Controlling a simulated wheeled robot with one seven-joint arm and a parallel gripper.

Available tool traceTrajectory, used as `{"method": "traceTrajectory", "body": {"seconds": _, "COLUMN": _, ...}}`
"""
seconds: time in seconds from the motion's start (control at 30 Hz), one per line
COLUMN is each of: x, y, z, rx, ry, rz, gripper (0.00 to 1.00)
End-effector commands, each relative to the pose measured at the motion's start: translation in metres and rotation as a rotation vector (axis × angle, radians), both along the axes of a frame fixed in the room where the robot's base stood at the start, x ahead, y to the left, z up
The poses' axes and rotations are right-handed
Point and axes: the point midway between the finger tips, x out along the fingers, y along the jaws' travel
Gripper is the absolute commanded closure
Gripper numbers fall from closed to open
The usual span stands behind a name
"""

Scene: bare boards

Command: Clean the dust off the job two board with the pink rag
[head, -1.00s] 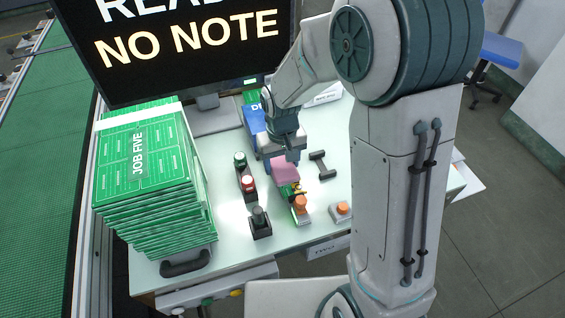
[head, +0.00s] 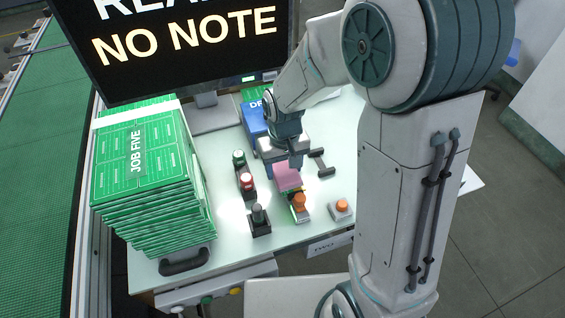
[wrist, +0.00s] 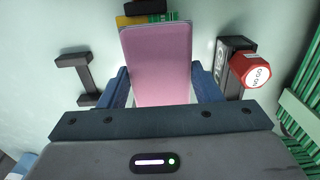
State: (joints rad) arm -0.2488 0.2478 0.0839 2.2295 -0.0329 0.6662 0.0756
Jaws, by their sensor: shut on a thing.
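My gripper (wrist: 159,88) is shut on the pink rag (wrist: 157,60), which stands out beyond the blue fingers in the wrist view. In the head view the pink rag (head: 287,177) shows below my gripper (head: 286,163), over the middle of the table. A small green and yellow board (wrist: 145,11) shows partly past the rag's far edge in the wrist view; the rag hides the rest. I cannot read a job number on it, nor tell whether the rag touches it. I cannot make out dust.
A tall stack of green boards labelled JOB FIVE (head: 140,155) stands at the left of the table. A red button (head: 246,182), a black-knobbed control (head: 259,218) and orange knobs (head: 342,206) stand nearby. A dark dumbbell-shaped handle (head: 321,163) lies right of my gripper. The screen reads NO NOTE (head: 185,35).

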Motion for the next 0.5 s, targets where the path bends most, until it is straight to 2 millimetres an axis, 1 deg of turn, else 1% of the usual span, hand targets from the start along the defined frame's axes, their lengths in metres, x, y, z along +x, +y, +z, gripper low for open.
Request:
{"method": "traceTrajectory", "body": {"seconds": 0.4, "x": -0.0001, "y": 0.0000, "z": -0.0030, "rx": 0.000, "ry": -0.001, "rz": 0.000, "gripper": 0.63}}
{"method": "traceTrajectory", "body": {"seconds": 0.5, "x": 0.0000, "y": 0.0000, "z": -0.0008, "rx": 0.000, "ry": -0.001, "rz": 0.000, "gripper": 0.63}}
